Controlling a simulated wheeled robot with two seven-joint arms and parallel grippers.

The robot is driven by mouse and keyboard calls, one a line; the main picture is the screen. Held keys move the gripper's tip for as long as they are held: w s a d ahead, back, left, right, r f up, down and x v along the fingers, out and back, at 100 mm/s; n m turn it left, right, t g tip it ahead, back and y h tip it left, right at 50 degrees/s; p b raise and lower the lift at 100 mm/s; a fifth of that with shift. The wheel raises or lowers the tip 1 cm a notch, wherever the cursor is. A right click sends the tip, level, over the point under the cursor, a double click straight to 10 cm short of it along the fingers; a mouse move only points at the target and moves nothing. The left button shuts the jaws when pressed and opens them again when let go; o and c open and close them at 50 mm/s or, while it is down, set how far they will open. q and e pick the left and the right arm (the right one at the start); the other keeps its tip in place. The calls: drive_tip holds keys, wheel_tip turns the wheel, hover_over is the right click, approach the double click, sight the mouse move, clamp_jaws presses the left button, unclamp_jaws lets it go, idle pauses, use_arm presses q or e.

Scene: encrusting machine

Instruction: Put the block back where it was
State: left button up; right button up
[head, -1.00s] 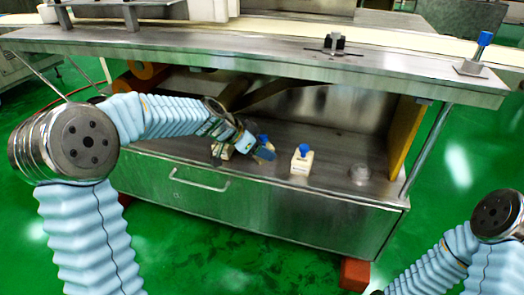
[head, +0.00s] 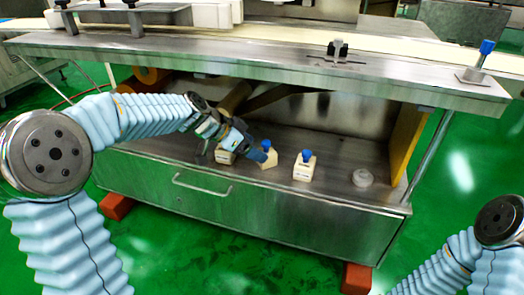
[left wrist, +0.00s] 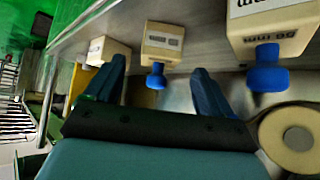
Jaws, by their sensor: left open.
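Three cream blocks with blue knobs stand on the lower shelf. They are a left block (head: 226,157), a middle block (head: 268,161) and a right block (head: 303,170). My left gripper (head: 252,150) is open and empty, just left of the middle block and partly in front of the left one. In the left wrist view, which is turned over, the middle block (left wrist: 163,40) shows ahead between the spread fingers of the gripper (left wrist: 160,72). The left block (left wrist: 275,28) looms large at upper right, and the right block (left wrist: 103,48) is partly behind a finger. My right gripper is out of view.
The steel shelf (head: 335,185) lies under an overhanging worktop (head: 260,62). A yellow panel (head: 407,143) closes the right side. A drawer handle (head: 200,185) is on the front.

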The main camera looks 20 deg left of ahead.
use_arm(q)
drive_tip(key=v, duration=0.6)
drive_tip(key=shift+a+r, duration=0.1)
